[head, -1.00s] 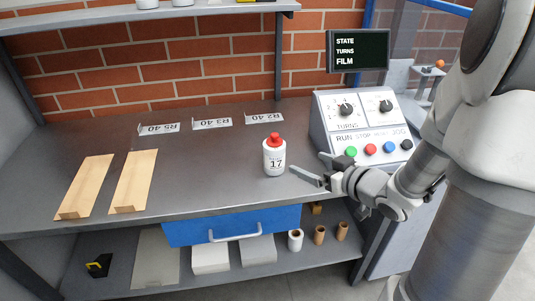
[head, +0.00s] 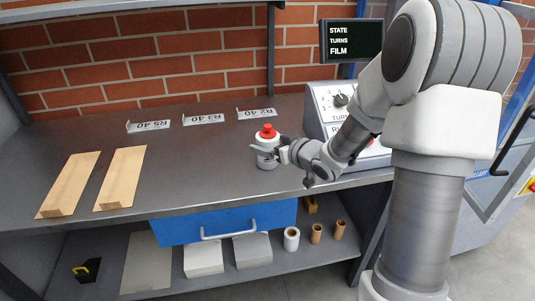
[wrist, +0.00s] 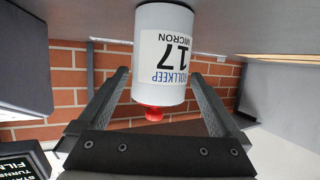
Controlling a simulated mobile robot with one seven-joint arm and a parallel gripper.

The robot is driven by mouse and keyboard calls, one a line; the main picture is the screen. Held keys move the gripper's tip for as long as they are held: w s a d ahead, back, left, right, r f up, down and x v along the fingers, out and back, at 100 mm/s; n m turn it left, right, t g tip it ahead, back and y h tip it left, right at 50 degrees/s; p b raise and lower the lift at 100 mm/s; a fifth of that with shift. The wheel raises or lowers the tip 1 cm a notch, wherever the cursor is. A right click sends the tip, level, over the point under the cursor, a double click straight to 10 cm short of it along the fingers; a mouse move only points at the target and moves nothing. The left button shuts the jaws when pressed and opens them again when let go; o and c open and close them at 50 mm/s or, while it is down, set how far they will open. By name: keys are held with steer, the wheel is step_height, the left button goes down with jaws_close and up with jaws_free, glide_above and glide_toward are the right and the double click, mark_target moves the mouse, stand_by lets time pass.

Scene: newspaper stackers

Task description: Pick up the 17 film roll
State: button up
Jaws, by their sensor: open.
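The 17 film roll (head: 267,133) is a white upright cylinder with a red top, standing on the grey bench. In the wrist view the roll (wrist: 163,22) appears upside down, with its label reading 17 MICRON. My gripper (head: 270,153) is open at the roll, reaching in from the right. In the wrist view its two fingers (wrist: 160,76) lie on either side of the roll, with visible gaps. The lower part of the roll is partly hidden by the gripper in the head view.
The control box (head: 326,100) with knobs stands behind my arm, under the dark screen (head: 350,41). Two wooden pieces (head: 121,177) lie at the left. Labelled plates (head: 204,119) stand at the back. A blue drawer (head: 170,231) and a lower shelf with small rolls (head: 291,238) are below.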

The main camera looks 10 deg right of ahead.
steer(key=shift+x, duration=0.85)
steer(key=shift+r, duration=0.1)
steer(key=c, duration=1.5)
